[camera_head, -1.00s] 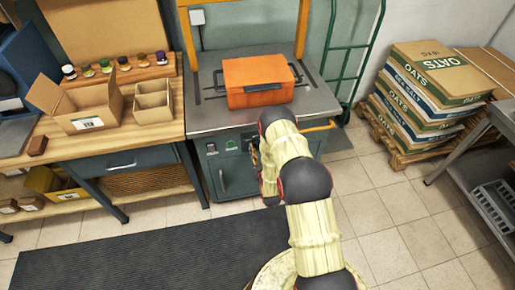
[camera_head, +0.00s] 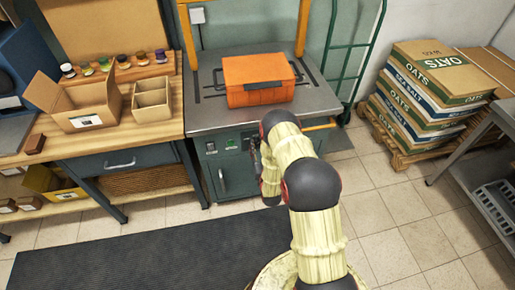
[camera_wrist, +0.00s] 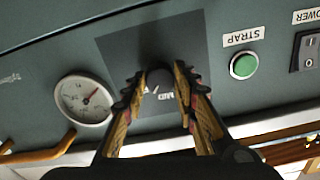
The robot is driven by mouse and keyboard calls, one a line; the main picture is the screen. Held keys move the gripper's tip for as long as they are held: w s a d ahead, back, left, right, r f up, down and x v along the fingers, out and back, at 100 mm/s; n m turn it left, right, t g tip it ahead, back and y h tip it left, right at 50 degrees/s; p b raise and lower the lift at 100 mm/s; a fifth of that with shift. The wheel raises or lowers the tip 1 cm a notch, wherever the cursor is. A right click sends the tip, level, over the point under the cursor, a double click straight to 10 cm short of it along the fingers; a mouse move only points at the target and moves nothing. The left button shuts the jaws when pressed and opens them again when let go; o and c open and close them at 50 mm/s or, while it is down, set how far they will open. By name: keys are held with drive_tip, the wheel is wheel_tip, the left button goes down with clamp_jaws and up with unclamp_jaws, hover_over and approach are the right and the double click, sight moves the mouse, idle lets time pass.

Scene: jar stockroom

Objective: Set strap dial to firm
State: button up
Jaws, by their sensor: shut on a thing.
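Part of a printed label, perhaps "MED" or "MID", and a small pale mark show between the fingers. The fingers hide the rest of the scale, so I cannot tell the setting. In the head view my gripper (camera_head: 255,152) is at the front panel of the grey strapping machine (camera_head: 205,118), and my arm hides the dial.
A green STRAP button (camera_wrist: 244,65), a POWER switch (camera_wrist: 308,50) and a round gauge (camera_wrist: 83,98) share the panel. An orange case (camera_head: 258,82) lies on the machine top. A wooden bench (camera_head: 80,147) with open boxes stands to the left.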

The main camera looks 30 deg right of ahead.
drive_tip(key=shift+m+b, duration=0.3)
drive_tip(key=shift+m, duration=1.4)
drive_tip(key=o, duration=1.1)
drive_tip(key=shift+o, duration=0.3)
drive_tip(key=v, duration=1.2)
